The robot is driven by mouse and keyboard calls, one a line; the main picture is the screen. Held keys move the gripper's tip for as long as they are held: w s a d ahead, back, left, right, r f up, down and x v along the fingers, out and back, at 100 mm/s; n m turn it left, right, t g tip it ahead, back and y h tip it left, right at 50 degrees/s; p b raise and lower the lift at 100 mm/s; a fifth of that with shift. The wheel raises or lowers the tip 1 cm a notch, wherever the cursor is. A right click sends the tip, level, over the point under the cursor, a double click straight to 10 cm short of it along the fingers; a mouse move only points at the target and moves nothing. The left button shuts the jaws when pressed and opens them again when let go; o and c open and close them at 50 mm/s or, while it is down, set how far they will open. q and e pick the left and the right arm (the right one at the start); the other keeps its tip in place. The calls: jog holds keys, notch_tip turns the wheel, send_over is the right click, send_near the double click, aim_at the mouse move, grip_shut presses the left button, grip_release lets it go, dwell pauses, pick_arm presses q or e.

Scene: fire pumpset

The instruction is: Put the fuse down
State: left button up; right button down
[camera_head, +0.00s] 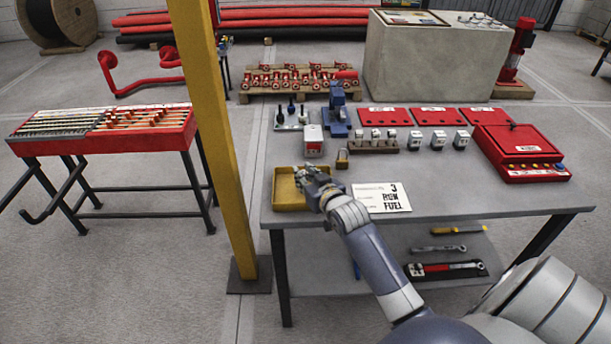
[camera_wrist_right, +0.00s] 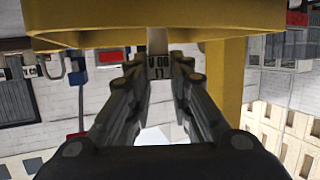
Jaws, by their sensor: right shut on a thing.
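My right gripper (camera_head: 312,176) is at the yellow tray (camera_head: 284,190) on the near left of the grey table. In the right wrist view the fingers (camera_wrist_right: 158,72) are closed on the fuse (camera_wrist_right: 158,66), a small dark piece with pale markings. The tray's yellow rim (camera_wrist_right: 80,40) fills the top of that view, just beyond the fingertips. I cannot tell whether the fuse touches the tray. In the head view the gripper hides the fuse and part of the tray. My left gripper is not in view.
A white sign reading "3 RUN FUEL" (camera_head: 381,197) lies right of the tray. A brass padlock (camera_head: 342,159), a red-and-white box (camera_head: 313,141) and a fuse rack (camera_head: 373,146) stand behind. A yellow post (camera_head: 212,120) rises left of the table. The table's front right is clear.

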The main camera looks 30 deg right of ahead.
jog(key=shift+f, duration=0.15)
jog(key=c, duration=1.4)
grip_release()
jog(key=shift+c, duration=0.2)
jog(key=shift+r, duration=0.2)
jog(key=v, duration=1.2)
